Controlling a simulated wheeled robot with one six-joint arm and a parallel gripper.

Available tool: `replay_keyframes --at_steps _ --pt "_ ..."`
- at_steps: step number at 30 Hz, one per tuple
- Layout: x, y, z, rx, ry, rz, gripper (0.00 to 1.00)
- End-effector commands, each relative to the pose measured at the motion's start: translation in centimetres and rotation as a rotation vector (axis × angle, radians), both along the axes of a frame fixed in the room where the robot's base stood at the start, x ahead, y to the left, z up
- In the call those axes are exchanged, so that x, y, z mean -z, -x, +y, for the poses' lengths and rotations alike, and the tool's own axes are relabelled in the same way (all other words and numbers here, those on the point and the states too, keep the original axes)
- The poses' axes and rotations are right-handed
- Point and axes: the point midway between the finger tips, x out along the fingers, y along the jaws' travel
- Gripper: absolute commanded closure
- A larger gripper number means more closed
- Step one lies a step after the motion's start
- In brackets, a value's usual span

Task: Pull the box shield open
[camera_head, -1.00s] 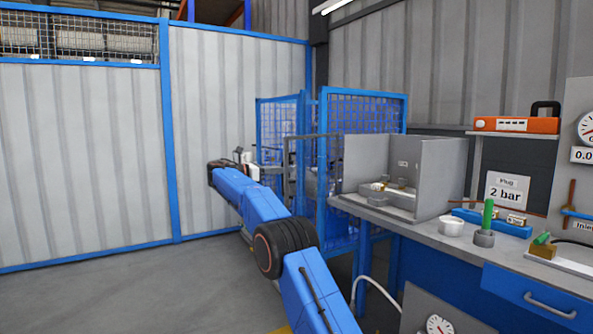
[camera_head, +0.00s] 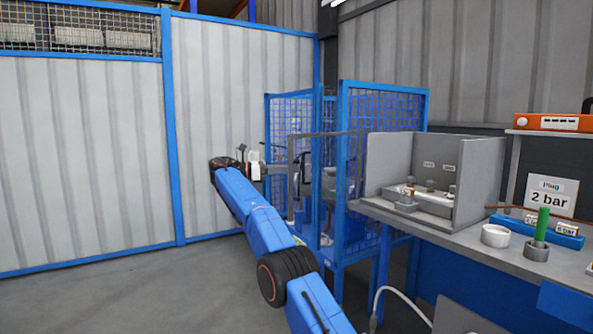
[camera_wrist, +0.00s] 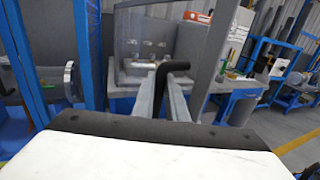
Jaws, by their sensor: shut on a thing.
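The box shield is a clear panel with a thin grey frame (camera_head: 291,182), standing out in front of the blue mesh cage in the head view. In the wrist view its clear pane (camera_wrist: 128,38) stands upright at the upper left, with the bench box seen through and beside it. A black bent handle (camera_wrist: 161,72) lies between the two grey fingers of my gripper (camera_wrist: 170,92). My gripper is shut on this handle. In the head view my gripper (camera_head: 278,169) reaches the frame from the left; the exact contact is too small to make out.
The grey open-fronted box (camera_head: 480,185) stands on the bench (camera_head: 440,238) with fittings inside. Blue mesh panels (camera_head: 385,110) stand behind the shield. A white cup (camera_head: 495,236) and green plug (camera_head: 542,222) sit on the bench. The floor (camera_head: 130,290) at left is clear.

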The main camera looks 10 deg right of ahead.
Motion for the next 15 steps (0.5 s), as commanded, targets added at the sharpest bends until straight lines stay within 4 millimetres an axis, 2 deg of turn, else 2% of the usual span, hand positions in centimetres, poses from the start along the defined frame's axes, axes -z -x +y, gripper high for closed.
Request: replay_keyframes --at_steps 14,15 --pt "0.00 0.06 0.27 0.000 0.000 0.001 1.00" --pt "0.01 0.06 0.27 0.000 0.000 0.001 0.78"
